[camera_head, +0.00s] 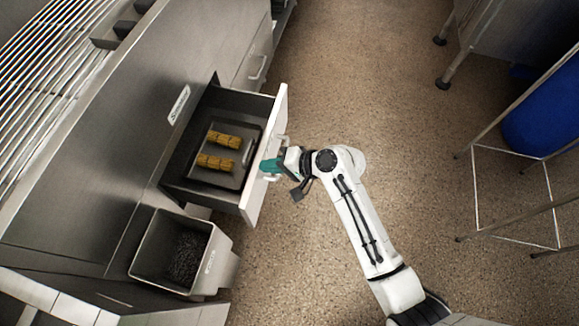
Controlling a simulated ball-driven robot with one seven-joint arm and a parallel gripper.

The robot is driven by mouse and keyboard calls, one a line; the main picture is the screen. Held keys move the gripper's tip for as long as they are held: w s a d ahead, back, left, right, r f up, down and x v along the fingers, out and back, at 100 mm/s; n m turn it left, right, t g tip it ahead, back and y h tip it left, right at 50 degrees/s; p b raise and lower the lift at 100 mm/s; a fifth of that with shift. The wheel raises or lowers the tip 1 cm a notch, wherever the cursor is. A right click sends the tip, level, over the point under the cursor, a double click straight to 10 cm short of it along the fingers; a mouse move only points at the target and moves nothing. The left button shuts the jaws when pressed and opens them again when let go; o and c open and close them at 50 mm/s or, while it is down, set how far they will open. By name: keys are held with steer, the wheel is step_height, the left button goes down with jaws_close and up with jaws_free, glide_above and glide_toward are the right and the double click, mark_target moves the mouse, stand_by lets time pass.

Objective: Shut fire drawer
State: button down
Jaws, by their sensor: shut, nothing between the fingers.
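The drawer (264,166) is pulled out from the steel cabinet at the left, its white front facing the open floor. Inside it lies a dark tray (240,152) with two yellow-brown bundles (217,161). My gripper (266,165) is shut and empty, its teal fingers at the outer side of the drawer front by the white handle (281,143). I cannot tell whether the fingertips touch the front. My arm hides part of the handle.
A second open bin (178,250) with dark grains juts out nearer to me. A closed drawer front (252,66) is further along the cabinet (115,120). A metal-framed stand (515,195) and a blue container (545,115) are at the right. The speckled floor (370,90) between is clear.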

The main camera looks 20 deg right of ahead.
steer(key=w+a+b, duration=0.2)
steer(key=w+a, duration=1)
steer(key=a, duration=0.4)
steer(key=shift+a+b, duration=0.2)
steer(key=shift+b, duration=0.15)
steer(key=shift+s+d, duration=0.1)
